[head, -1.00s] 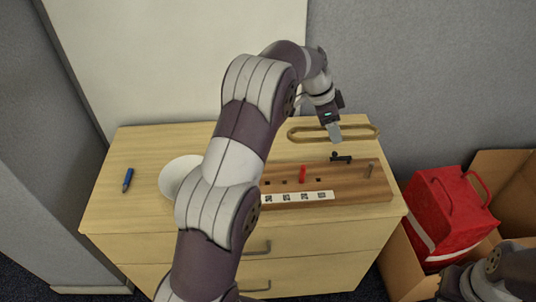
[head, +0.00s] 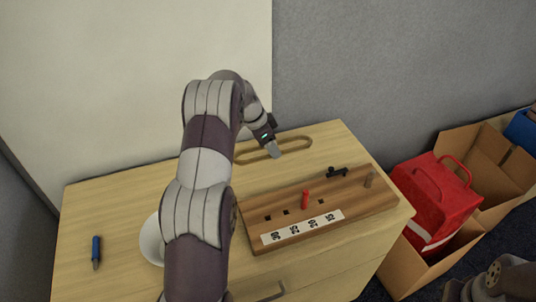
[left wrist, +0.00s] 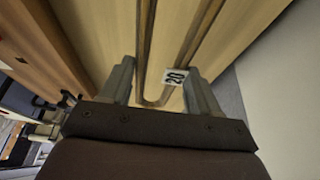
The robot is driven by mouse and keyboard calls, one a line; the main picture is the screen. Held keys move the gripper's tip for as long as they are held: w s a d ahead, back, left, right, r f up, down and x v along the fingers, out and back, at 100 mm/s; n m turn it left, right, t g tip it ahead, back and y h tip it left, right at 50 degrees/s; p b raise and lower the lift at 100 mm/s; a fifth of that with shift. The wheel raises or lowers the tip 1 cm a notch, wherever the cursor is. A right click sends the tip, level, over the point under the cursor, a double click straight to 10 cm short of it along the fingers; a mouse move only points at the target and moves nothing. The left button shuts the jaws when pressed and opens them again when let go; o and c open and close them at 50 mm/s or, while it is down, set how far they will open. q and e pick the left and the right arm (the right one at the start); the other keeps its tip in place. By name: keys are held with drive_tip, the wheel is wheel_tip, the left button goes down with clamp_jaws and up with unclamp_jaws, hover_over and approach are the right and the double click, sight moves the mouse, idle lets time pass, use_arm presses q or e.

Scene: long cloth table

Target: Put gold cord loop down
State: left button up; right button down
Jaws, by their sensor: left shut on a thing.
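The gold cord loop (head: 309,142) is a long, narrow tan oval behind the pegboard, near the back of the dresser top. My left gripper (head: 273,152) points down at it and is shut on it. In the left wrist view, the loop (left wrist: 144,45) runs between the two fingers (left wrist: 160,82), with a white tag reading 20 (left wrist: 175,76) near its closed end. I cannot tell whether the loop touches the wood. My right arm shows at the lower right edge; its gripper is out of view.
The wooden pegboard (head: 350,212) holds a red peg (head: 305,199), a number strip, a black piece (head: 337,172) and a grey peg (head: 369,180). A white bowl (head: 150,240) and blue marker (head: 96,252) lie left. A red bag (head: 435,200) sits in a cardboard box to the right.

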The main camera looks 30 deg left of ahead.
sight(270, 162)
use_arm(q)
wheel_tip(270, 162, down, 4)
drive_tip(key=shift+d+r, duration=0.1)
drive_tip(key=shift+s+f, duration=0.1)
drive_tip(key=shift+f, duration=0.15)
drive_tip(key=o, duration=1)
drive_tip(key=shift+o, duration=0.2)
drive_tip(key=shift+r, duration=0.1)
